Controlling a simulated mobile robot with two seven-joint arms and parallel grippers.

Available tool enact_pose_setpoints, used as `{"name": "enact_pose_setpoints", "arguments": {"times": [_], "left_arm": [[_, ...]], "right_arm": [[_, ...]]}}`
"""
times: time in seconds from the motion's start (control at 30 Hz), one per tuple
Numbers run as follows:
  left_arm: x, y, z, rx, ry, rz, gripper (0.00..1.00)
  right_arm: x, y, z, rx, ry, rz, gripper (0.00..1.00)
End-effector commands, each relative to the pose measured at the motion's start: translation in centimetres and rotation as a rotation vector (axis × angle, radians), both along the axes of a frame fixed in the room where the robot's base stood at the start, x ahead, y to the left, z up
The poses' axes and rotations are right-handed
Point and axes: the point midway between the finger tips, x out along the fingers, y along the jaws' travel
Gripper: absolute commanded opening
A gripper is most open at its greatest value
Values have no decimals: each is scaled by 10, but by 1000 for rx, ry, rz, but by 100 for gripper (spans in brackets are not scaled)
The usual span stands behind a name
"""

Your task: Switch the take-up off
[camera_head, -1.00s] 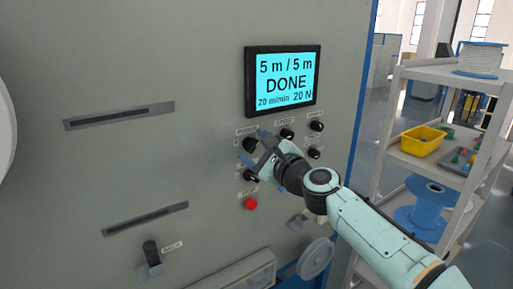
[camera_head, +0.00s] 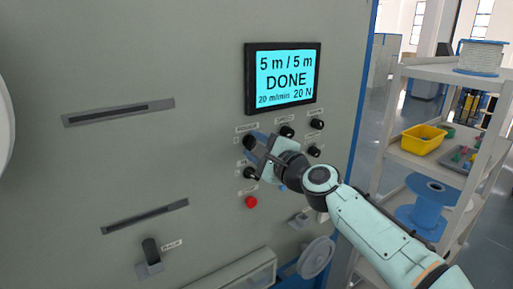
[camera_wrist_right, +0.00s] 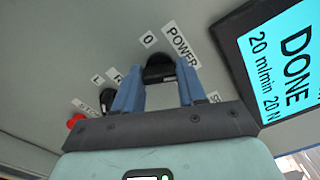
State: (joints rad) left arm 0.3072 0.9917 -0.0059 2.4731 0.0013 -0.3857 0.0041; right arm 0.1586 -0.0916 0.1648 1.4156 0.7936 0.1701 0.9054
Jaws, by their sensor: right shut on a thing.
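The take-up panel's display (camera_head: 283,78) reads "5 m / 5 m DONE, 20 m/min, 20 N"; part of it shows in the right wrist view (camera_wrist_right: 283,68). The black power knob (camera_wrist_right: 159,68) sits under its POWER label, with a "0" mark beside it. My right gripper (camera_head: 253,143) is at this knob, and its blue fingers (camera_wrist_right: 158,84) are shut on it from both sides. In the head view the fingers mostly hide the knob. I cannot tell which way its pointer faces. My left gripper is not in view.
A black knob (camera_head: 250,173) and a red button (camera_head: 251,202) sit below the power knob. Other knobs (camera_head: 287,132) are to its right. A handwheel (camera_head: 316,258) and a lever (camera_head: 151,254) are lower down. A shelf rack (camera_head: 445,75) with spools stands at right.

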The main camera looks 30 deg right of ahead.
Motion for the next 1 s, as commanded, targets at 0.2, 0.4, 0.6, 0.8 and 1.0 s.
{"name": "enact_pose_setpoints", "arguments": {"times": [0.2, 0.4, 0.6, 0.8, 1.0], "left_arm": [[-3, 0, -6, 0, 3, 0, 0], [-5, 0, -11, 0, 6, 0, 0], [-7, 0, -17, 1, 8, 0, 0], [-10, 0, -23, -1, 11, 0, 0], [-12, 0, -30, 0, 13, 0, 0]], "right_arm": [[0, 0, -1, -207, -17, 1, 10], [0, 0, -1, -396, -32, 0, 10], [0, 0, -1, -585, -46, 1, 10], [0, 0, -1, -776, -61, 0, 10], [0, 0, -2, -952, -75, 1, 10]]}}
